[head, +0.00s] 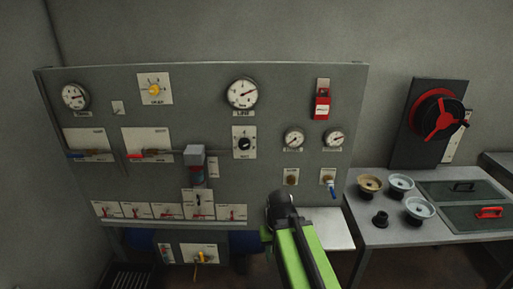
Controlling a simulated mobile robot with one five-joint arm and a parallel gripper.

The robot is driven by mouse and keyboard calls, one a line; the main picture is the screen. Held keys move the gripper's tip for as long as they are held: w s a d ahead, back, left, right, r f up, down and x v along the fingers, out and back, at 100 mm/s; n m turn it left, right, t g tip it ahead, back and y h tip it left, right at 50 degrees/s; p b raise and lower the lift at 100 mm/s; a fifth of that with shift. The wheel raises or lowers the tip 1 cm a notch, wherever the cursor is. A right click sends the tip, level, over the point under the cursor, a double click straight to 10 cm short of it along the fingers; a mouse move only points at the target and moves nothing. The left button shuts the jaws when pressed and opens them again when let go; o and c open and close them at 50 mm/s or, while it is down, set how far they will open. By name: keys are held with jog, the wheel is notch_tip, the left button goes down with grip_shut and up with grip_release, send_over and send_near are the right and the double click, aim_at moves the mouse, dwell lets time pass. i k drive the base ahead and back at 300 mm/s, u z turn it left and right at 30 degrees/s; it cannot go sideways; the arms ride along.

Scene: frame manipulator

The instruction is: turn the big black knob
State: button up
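A black knob (244,143) sits on a white plate right of the middle of the grey panel, below a round white gauge. It is the largest plain black knob that I can make out on the panel, and its marking is too small to read. My green arm rises from the bottom of the head view and ends in a dark rounded part, below and right of the knob and apart from it in the picture. No gripper fingers show, so I cannot see whether they are open or shut.
The grey panel (90,110) carries several gauges, levers and switches, with a red device (322,103) at upper right. A black wheel with red spokes (437,117) stands on a dark board at right. Several round handwheels (420,208) lie on the grey table (375,235).

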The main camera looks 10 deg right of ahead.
aim_at(244, 143)
jog(key=u, duration=0.15)
jog(key=i, duration=0.95)
jog(key=z, duration=0.1)
jog(key=k, duration=1.25)
jog(key=u, duration=0.3)
jog(key=i, duration=0.5)
jog(key=u, duration=0.55)
jog(key=i, duration=0.9)
jog(key=u, duration=0.6)
